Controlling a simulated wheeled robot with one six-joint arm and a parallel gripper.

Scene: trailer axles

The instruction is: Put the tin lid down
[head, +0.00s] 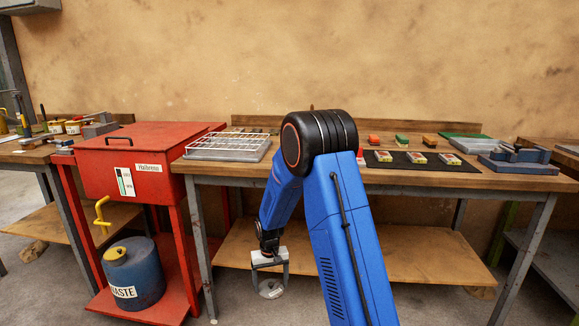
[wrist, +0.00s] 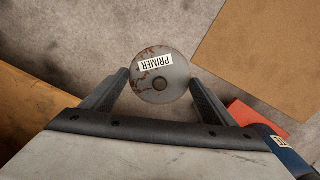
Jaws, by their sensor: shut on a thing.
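In the head view my gripper (head: 270,282) hangs low, in front of the bench's lower shelf and right of the red cabinet. The lid (head: 271,290) shows small between the fingers there, above the concrete floor. My blue arm hides part of the bench behind it.
The workbench (head: 230,170) bears a wire-topped tray (head: 228,147), a dark mat with small boxes and a blue vice. Below it is a wooden shelf (head: 420,257). A blue waste can (head: 134,275) stands on the red cabinet's lower shelf (head: 180,290). Bare floor lies under my gripper.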

